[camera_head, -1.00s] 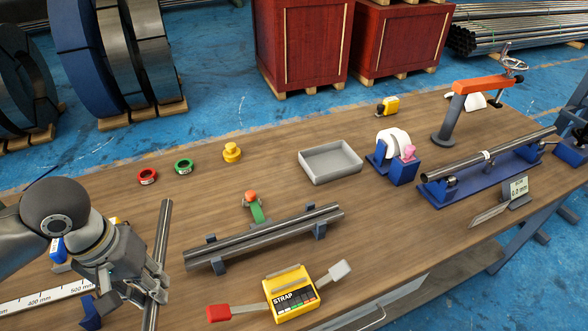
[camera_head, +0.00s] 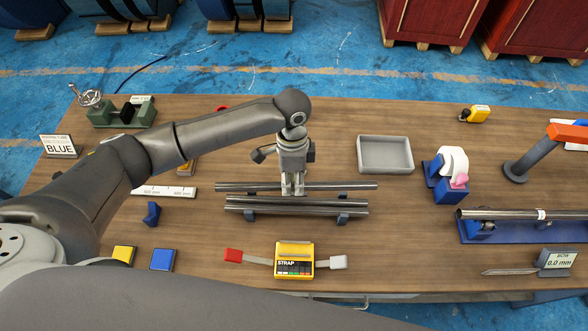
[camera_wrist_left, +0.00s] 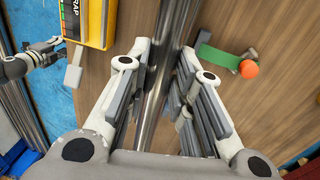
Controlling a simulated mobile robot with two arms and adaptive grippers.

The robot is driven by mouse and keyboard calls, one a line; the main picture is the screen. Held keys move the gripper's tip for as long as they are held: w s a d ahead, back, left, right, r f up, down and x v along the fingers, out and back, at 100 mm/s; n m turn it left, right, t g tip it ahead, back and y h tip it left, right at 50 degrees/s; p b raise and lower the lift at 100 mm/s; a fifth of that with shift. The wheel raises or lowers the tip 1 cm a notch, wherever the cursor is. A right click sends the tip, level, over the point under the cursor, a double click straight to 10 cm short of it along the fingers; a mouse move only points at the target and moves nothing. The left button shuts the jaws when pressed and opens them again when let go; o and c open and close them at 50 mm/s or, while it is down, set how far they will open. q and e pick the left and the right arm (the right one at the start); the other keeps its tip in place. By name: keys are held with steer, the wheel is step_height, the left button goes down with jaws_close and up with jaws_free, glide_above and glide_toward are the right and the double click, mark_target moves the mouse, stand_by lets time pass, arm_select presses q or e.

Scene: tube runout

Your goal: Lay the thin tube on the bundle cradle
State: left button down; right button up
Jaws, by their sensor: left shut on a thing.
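The thin tube (camera_head: 340,185) is a long grey metal rod, held level and lengthwise left to right. My left gripper (camera_head: 293,190) is shut on it near its middle, pointing down from above. The tube lies just behind or above the bundle cradle (camera_head: 342,218), almost parallel to it; its height over the cradle is hard to judge. The cradle carries a bundle of grey tubes (camera_head: 296,208). In the left wrist view the tube (camera_wrist_left: 153,115) runs between the fingers. My right gripper (camera_wrist_left: 48,47) shows small at that view's left edge; its jaws are unclear.
A yellow strap tool (camera_head: 294,261) with red and grey handles lies in front of the cradle. A green strap piece with an orange knob (camera_wrist_left: 248,68) is beside the tube.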

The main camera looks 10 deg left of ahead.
arm_select(q)
steer(key=shift+w+d+m, duration=0.1)
steer(key=shift+d+m, duration=0.15)
steer(key=shift+m, duration=0.05)
steer(key=shift+f, duration=0.1)
steer(key=shift+a+r+p, duration=0.15)
steer(key=shift+r+p, duration=0.05)
steer(key=shift+p, duration=0.25)
steer(key=shift+f, duration=0.4)
step_height(320, 180, down, 6)
steer(key=b, duration=0.3)
steer(key=shift+r, duration=0.1)
steer(key=shift+f+b, duration=0.3)
steer(key=shift+f, duration=0.35)
arm_select(e)
steer(key=shift+w+d+f, duration=0.25)
steer(key=shift+d+f, duration=0.05)
steer(key=shift+f, duration=0.3)
steer(key=shift+w+d+f, duration=0.25)
steer(key=shift+f, duration=0.35)
steer(key=shift+d, duration=0.2)
